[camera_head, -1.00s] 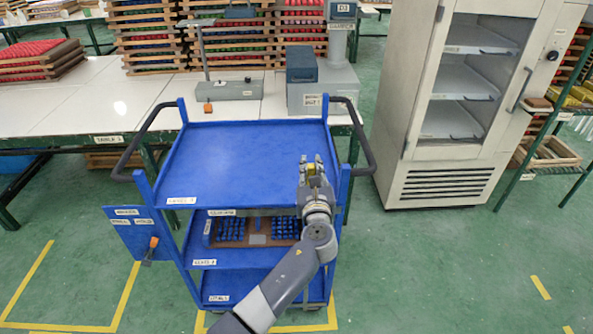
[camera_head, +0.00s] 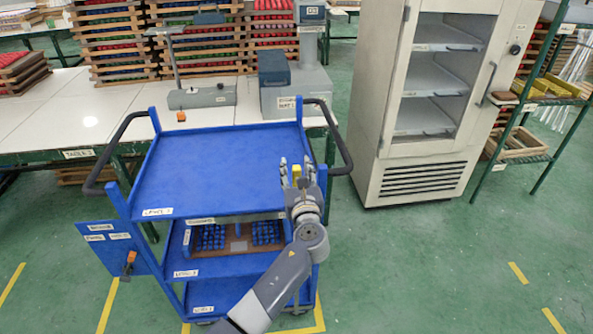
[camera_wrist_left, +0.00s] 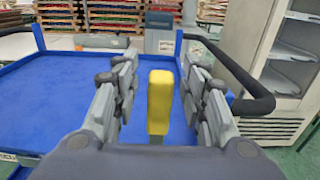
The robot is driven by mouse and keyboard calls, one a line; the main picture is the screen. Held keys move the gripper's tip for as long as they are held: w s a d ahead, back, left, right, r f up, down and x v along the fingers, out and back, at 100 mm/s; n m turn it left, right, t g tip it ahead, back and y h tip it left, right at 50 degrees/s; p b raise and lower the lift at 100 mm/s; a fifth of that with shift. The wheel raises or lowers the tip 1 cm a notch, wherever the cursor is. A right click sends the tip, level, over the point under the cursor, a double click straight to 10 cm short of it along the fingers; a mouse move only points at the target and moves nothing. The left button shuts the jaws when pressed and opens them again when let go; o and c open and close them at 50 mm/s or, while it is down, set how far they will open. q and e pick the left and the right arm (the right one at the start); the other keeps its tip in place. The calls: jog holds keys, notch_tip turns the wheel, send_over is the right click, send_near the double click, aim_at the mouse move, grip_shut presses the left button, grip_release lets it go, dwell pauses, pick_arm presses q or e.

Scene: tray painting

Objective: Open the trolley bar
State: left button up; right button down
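The blue trolley (camera_head: 222,170) stands in front of the white table. Its top level is empty, and black handles (camera_head: 118,150) rise at both sides. A thin labelled strip (camera_head: 200,221) runs along the front below the top level; I cannot tell whether it is the bar. My left gripper (camera_head: 296,165) is over the trolley's front right part, its fingers spread. An upright yellow piece (camera_wrist_left: 160,104) stands between them, with a gap on each side in the left wrist view. Its lower end is hidden, so I cannot tell what it belongs to. My right gripper is out of view.
A blue panel (camera_head: 92,243) with an orange piece juts from the trolley's left side. A brown tray (camera_head: 237,245) with blue pieces lies on the middle level. A glass-door cabinet (camera_head: 425,180) stands at the right. Green floor is clear at the lower right.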

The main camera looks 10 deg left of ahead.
pick_arm(q)
jog(key=v, duration=1.2)
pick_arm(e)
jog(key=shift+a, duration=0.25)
